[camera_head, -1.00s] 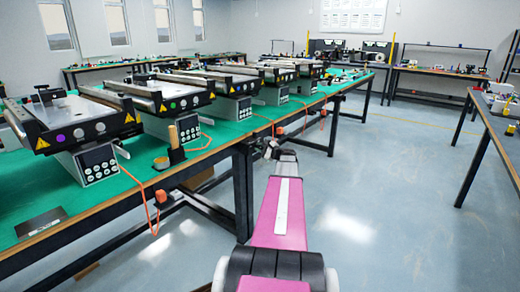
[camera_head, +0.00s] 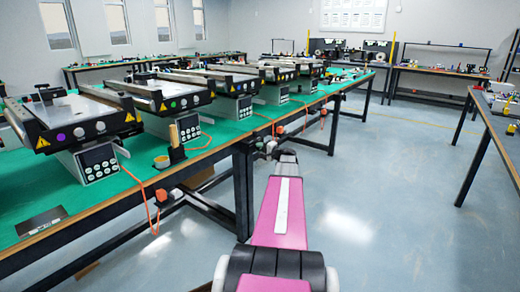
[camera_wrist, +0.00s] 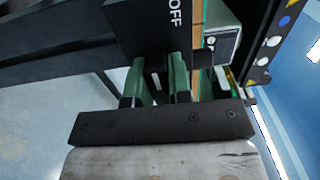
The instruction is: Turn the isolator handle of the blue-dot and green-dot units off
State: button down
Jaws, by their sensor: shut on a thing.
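In the wrist view, the two green fingers of my gripper (camera_wrist: 158,72) are closed on a dark handle (camera_wrist: 156,81) at a black isolator box, with the word OFF (camera_wrist: 174,14) printed in white above the fingers. Most of the handle is hidden between the fingers, so I cannot tell its exact angle. A blue dot (camera_wrist: 284,20) shows on the black unit face at the upper right. In the head view, the green-dot unit (camera_head: 172,104) stands second from the left on the bench. My gripper (camera_head: 274,149) is at the bench's front edge, small and partly hidden by my arm.
A purple-dot unit (camera_head: 61,137) is nearest on the left. Orange cables (camera_head: 142,185) run from the units to the bench edge (camera_head: 122,202). The floor (camera_head: 370,200) to the right is clear; another bench (camera_head: 489,119) stands beyond.

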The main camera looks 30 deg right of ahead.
dwell(0.5)
jog(key=c, duration=1)
grip_release()
jog(key=shift+c, duration=0.2)
jog(key=shift+s, duration=0.1)
jog(key=v, duration=1)
jog(key=shift+s, duration=0.35)
jog(key=shift+d, duration=0.15)
